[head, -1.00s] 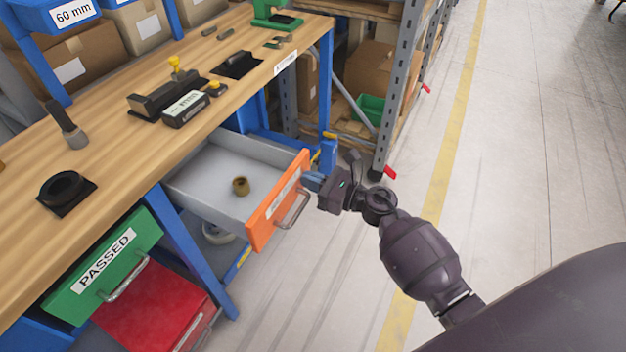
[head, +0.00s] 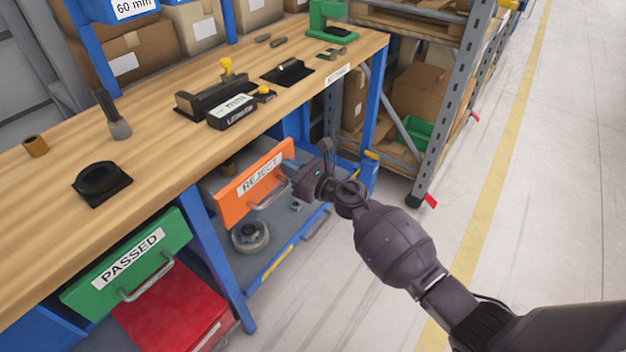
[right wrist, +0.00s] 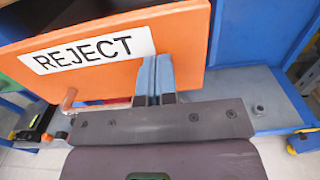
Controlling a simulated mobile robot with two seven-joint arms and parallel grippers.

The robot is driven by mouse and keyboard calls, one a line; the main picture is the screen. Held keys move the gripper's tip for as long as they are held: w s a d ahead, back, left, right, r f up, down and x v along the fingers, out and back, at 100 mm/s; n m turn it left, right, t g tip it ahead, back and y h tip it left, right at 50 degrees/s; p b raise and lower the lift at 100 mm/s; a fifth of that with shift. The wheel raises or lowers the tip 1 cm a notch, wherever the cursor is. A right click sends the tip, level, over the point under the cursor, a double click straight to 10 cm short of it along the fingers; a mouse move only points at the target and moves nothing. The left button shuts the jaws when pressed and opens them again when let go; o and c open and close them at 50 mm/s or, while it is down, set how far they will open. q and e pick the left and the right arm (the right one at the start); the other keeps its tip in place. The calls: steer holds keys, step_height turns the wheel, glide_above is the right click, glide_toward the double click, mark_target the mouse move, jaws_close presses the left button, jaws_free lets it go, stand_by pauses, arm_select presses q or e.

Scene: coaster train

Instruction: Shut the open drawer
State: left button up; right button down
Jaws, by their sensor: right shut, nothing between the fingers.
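The open drawer has an orange front (head: 232,197) labelled REJECT and a metal handle (head: 270,194). My left gripper is not in view.
A blue bench leg (head: 220,260) stands between. A lower shelf (head: 290,240) holds a grey ring-shaped part (head: 250,237). The floor at right is clear.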

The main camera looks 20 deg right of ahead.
mark_target(274, 157)
steer(key=b+x, duration=0.1)
steer(key=x, duration=0.3)
steer(key=shift+w+a+f, duration=0.15)
steer(key=shift+w+a, duration=0.05)
steer(key=shift+w, duration=0.05)
steer(key=shift+w+a+r, duration=0.1)
steer(key=shift+w+r, duration=0.05)
steer(key=shift+r, duration=0.2)
steer(key=shift+r, duration=0.15)
